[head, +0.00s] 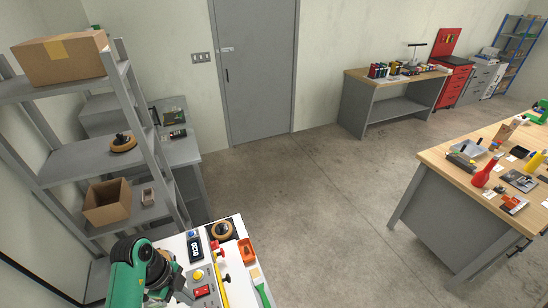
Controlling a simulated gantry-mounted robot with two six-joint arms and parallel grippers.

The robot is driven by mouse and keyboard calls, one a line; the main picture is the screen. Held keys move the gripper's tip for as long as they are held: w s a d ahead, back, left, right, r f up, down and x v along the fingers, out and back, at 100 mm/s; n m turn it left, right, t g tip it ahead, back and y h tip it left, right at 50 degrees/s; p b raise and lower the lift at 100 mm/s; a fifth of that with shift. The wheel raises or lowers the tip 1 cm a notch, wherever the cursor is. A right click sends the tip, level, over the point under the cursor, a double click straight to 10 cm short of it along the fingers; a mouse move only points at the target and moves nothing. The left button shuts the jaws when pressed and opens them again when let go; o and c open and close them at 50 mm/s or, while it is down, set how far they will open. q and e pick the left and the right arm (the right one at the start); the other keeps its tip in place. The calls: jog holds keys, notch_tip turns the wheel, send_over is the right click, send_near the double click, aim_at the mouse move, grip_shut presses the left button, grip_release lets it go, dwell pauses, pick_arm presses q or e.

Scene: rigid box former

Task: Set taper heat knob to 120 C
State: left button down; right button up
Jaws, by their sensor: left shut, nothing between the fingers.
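My left arm, green and dark grey, comes in at the bottom left, and my left gripper (168,279) is over the left part of a light-coloured machine top. The gripper looks shut and holds nothing that I can see. A small dark display (194,249) with bright digits stands just right of the gripper; the digits are too small to read surely. A yellow button (198,275) and a red switch (202,291) sit below the display. I cannot pick out the taper heat knob; it may be hidden behind my gripper. My right gripper is out of view.
A dark round part with an orange-brown rim (219,230), an orange piece (246,250) and a green-handled brush (262,288) lie on the machine top's right side. A grey shelf rack (145,97) stands close behind at left. Open floor (310,210) lies to the right.

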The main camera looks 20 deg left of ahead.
pick_arm(q)
jog(key=b+x, duration=0.2)
jog(key=a+b+x, duration=0.1)
jog(key=b+x, duration=0.4)
jog(key=shift+w+a+f, duration=0.15)
jog(key=shift+w+a, duration=0.05)
jog(key=shift+a, duration=0.1)
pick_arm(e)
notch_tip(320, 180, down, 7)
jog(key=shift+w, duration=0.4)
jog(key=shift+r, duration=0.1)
pick_arm(q)
jog(key=shift+s+d+p, duration=0.15)
jog(key=shift+d+p, duration=0.3)
jog(key=shift+d, duration=0.15)
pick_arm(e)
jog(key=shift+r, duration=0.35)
pick_arm(q)
jog(key=shift+s, duration=0.1)
jog(key=shift+s+a, duration=0.1)
jog(key=shift+s, duration=0.05)
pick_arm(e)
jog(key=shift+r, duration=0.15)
